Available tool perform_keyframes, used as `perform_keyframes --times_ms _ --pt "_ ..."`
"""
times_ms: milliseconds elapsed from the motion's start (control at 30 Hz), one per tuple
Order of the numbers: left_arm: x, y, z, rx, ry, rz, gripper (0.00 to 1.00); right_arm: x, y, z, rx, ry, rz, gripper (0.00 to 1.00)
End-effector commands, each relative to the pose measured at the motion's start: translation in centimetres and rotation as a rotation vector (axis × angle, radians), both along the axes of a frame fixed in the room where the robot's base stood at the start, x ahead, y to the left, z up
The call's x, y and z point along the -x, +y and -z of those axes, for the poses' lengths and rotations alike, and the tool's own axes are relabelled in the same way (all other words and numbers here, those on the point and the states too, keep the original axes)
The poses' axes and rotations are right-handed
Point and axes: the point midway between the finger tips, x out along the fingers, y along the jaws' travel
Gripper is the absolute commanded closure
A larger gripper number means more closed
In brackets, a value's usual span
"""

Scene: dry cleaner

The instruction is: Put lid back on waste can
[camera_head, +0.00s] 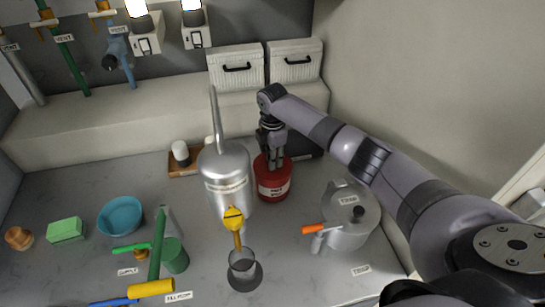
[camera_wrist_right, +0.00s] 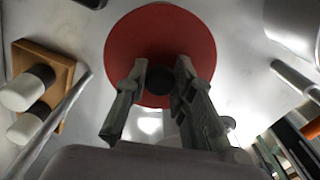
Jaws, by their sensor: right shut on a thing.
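The red waste can (camera_head: 273,187) stands on the counter, right of the silver tank, with a white label on its front. My right gripper (camera_head: 275,165) points down over its top. In the right wrist view, the round red lid (camera_wrist_right: 185,30) lies under the gripper (camera_wrist_right: 160,72), with a dark knob (camera_wrist_right: 158,82) in its middle. The fingers are closed on either side of this knob. The lid is at the can's top, but whether it rests on the rim or is just above it I cannot tell. My left gripper is out of view.
The silver tank (camera_head: 224,175) with its tall pipe stands close on the left. A metal pot (camera_head: 347,225) with a black knob stands at the front right. A glass beaker (camera_head: 242,270) is in front. White boxes (camera_head: 297,62) sit on the back ledge.

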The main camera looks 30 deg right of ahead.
Motion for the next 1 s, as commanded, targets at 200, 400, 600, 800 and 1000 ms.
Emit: perform_keyframes --times_ms 200,400,600,800,1000 --pt "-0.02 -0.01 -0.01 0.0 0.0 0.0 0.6 -0.01 0.0 0.01 0.0 0.0 0.0 1.0" --pt "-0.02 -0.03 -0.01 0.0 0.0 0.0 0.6 -0.02 -0.01 0.0 0.0 -0.001 0.0 0.74" --pt "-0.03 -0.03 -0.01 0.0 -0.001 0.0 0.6 -0.02 -0.01 0.0 0.0 -0.001 0.0 0.6" --pt "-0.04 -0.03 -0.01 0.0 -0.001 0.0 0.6 -0.02 -0.02 0.0 0.001 -0.001 0.0 0.54" --pt "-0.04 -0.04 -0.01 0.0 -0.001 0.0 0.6 -0.01 -0.03 0.02 0.001 0.0 0.0 0.48"
